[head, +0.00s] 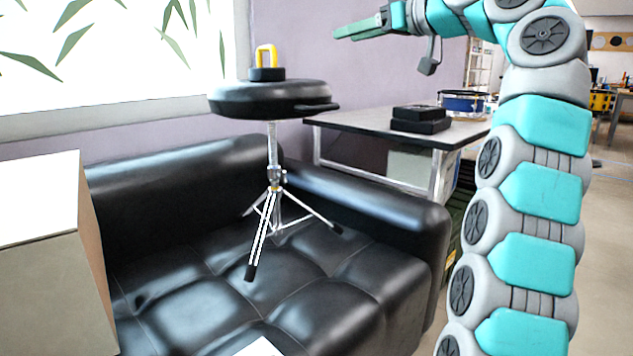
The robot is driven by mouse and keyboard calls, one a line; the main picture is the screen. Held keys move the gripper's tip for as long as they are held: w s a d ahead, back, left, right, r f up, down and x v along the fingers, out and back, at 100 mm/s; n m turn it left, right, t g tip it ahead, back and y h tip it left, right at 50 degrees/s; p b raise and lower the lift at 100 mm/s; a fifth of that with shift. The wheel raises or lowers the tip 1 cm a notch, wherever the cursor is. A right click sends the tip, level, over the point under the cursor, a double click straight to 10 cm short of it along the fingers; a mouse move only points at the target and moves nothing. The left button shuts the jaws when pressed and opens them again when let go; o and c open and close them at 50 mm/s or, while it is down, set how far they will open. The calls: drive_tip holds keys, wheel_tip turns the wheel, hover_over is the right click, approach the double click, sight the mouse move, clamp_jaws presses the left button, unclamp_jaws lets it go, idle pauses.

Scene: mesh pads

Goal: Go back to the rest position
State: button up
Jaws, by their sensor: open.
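My gripper (347,32) is at the top middle of the head view, pointing left, with nothing between its fingers. It is raised above the level of the table and the round black stool, to the right of the stool, touching neither. My arm rises along the right side of the picture and bends left at the top. The black stool (270,98) stands on a chrome tripod in front of the sofa back. A black padlock-like object with a yellow shackle (266,56) sits upright on the stool's seat.
A black tufted sofa (180,310) fills the lower middle. A pale box (45,290) stands at the left edge. A side table (345,122) behind the sofa arm bears black boxes (420,120) and a blue drum-like object (462,103). Open floor (606,240) shows at the right.

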drive_tip(key=s+a+f+m+g+h, duration=0.15)
drive_tip(key=s+f, duration=0.25)
drive_tip(key=f, duration=0.6)
drive_tip(key=s+a+f+m+g+h, duration=0.1)
drive_tip(key=s+f+m+g+h, duration=0.15)
drive_tip(key=s+f, duration=0.45)
drive_tip(key=s+a+f+m+g+h, duration=0.1)
drive_tip(key=s+f+m+g, duration=0.15)
drive_tip(key=f, duration=0.95)
drive_tip(key=s+d+f+m+g+h, duration=0.15)
drive_tip(key=s+d+f, duration=0.25)
drive_tip(key=s+f, duration=0.6)
drive_tip(key=s+d+f+g+h, duration=0.3)
drive_tip(key=s+f, duration=0.5)
drive_tip(key=s, duration=0.4)
drive_tip(key=s+d+f+m+g+h, duration=0.15)
drive_tip(key=s+d+f, duration=0.25)
drive_tip(key=s+f, duration=0.6)
wheel_tip(320, 180, up, 14)
drive_tip(key=p, duration=1.3)
drive_tip(key=shift+s+r+n+g, duration=0.2)
drive_tip(key=shift+s+n+g, duration=0.15)
